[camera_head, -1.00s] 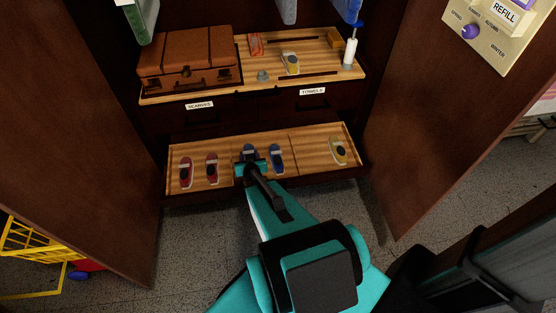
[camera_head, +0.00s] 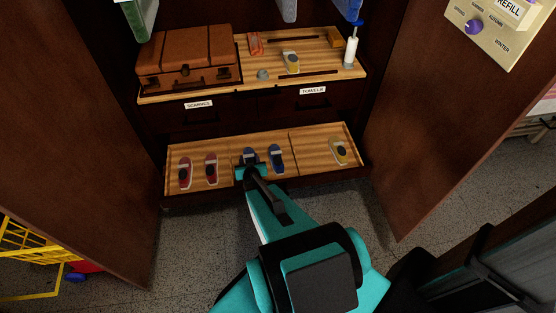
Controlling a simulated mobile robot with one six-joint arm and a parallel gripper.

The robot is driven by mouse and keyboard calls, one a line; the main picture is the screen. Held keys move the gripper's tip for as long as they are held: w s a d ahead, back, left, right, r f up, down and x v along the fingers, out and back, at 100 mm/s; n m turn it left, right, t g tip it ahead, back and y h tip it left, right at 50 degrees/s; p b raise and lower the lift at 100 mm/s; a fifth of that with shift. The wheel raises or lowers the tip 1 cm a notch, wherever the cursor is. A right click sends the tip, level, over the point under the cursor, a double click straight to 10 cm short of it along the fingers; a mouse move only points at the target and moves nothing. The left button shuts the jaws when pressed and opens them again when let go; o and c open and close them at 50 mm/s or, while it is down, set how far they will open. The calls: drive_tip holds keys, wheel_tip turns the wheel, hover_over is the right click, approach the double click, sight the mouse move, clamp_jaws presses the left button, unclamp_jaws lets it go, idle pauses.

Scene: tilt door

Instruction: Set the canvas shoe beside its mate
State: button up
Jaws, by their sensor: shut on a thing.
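My gripper (camera_head: 249,166) is over the pull-out shoe drawer (camera_head: 310,150), shut on a blue shoe (camera_head: 249,154); the jaws hide part of that shoe. A second blue shoe (camera_head: 276,158) lies just to its right, apart from it and pointing the same way. Whether the held shoe touches the drawer floor cannot be told. One yellow and white shoe (camera_head: 338,150) lies alone in the right compartment.
Two red shoes (camera_head: 211,166) lie left of my gripper in the drawer. Open dark doors (camera_head: 75,140) flank the cabinet on both sides. The drawer has bare room around the lone yellow shoe.

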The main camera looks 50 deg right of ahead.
drive_tip(key=shift+f, duration=0.25)
idle(0.3)
drive_tip(key=o, duration=1.5)
